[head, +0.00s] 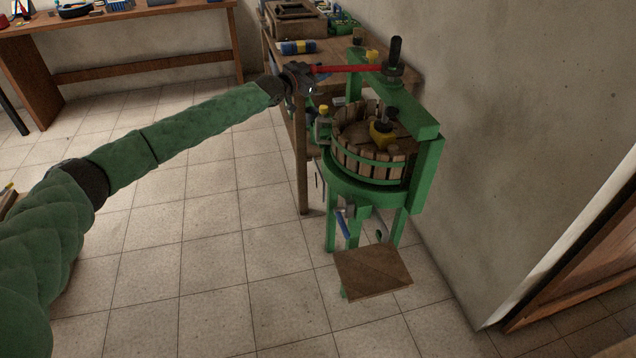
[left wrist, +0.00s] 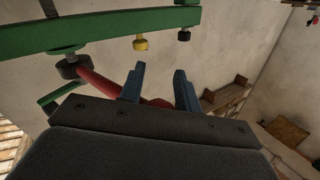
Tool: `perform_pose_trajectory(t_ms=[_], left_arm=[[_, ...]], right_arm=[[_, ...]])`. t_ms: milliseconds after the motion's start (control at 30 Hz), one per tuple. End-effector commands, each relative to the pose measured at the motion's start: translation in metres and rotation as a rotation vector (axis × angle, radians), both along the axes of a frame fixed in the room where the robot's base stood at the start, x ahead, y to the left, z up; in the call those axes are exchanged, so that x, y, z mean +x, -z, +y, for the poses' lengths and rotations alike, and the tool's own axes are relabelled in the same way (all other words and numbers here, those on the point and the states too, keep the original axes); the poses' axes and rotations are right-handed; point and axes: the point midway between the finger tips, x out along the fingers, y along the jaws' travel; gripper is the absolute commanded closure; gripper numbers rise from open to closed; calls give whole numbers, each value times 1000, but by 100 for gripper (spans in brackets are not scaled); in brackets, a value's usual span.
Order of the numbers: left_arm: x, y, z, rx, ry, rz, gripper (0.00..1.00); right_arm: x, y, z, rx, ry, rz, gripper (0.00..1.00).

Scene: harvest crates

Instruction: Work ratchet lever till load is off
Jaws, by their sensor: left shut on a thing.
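The green fruit press (head: 425,160) stands against the wall with a slatted wooden basket (head: 368,160) in its frame. A dark threaded screw (head: 395,52) rises through the crossbeam. The red ratchet lever (head: 345,69) reaches left from the screw's collar. My left gripper (head: 308,78) is at the lever's outer end and is shut on it. In the left wrist view the red lever (left wrist: 100,87) runs from the dark collar to between my blue fingers (left wrist: 158,88); its end is partly hidden by the gripper body. My right gripper is out of view.
A wooden workbench (head: 330,58) with crates and tools stands behind the press. Another table (head: 130,14) is at the back left. A wooden board (head: 372,270) sits low in front of the press. The tiled floor at left is clear.

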Motion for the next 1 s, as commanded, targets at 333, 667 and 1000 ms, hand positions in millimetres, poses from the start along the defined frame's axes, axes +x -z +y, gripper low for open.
perform_pose_trajectory(t_ms=[333, 667, 1000], left_arm=[[14, -7, -6, -5, 5, -8, 98], [10, -8, -7, -6, 7, -5, 99], [-24, -8, -4, -6, 8, -4, 100]], right_arm=[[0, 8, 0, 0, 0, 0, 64], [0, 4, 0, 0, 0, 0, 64], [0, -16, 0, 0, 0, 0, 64]])
